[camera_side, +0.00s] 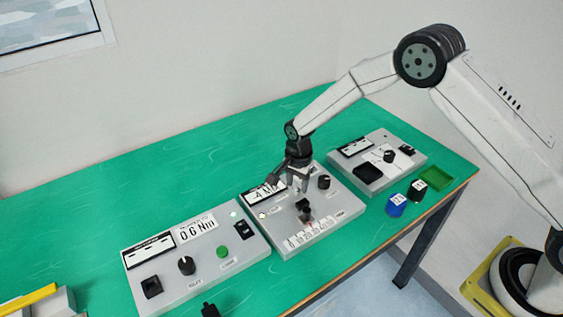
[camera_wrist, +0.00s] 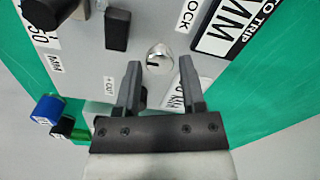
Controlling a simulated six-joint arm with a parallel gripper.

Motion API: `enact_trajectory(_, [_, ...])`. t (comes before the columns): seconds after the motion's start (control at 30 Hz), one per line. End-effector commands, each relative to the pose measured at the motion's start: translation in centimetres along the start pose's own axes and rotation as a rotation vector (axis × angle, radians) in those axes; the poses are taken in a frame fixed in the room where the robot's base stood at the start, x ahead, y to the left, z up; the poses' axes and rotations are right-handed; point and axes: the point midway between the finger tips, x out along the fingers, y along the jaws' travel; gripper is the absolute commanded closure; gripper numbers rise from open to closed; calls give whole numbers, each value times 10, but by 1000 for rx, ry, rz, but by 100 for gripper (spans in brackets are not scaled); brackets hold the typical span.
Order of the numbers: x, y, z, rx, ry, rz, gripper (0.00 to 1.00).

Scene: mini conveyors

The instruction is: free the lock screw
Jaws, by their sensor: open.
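The lock screw (camera_wrist: 158,55) is a round silver head with a dark slot, set in the grey panel in the wrist view. Part of the word LOCK is printed near it. My gripper (camera_wrist: 160,68) is open, with one finger to each side of the screw in the picture. I cannot tell how high the fingertips are above it, and the jaws hold nothing. In the side view my gripper (camera_side: 298,187) points down over the middle grey unit (camera_side: 285,243). I cannot make out the screw there for certain.
A black block (camera_wrist: 117,30) rises from the panel near the screw. The side view shows a black knob (camera_side: 323,182) close to my gripper. A left unit (camera_side: 195,285), a right unit (camera_side: 408,160), a blue block (camera_side: 396,206), a black block (camera_side: 418,190) and a green tray (camera_side: 436,178) stand around.

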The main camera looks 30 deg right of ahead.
Motion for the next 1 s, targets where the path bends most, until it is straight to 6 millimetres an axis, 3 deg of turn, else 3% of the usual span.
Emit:
enact_trajectory(0.2, [17,0,0,0,0,0,49])
enact_trajectory(0.57, [20,0,0,0,0,0,49])
enact_trajectory(0.63, [20,0,0,0,0,0,64])
enact_trajectory(0.73, [20,0,0,0,0,0,96])
enact_trajectory(0.77, [20,0,0,0,0,0,100])
enact_trajectory(1.0, [20,0,0,-6,0,0,100])
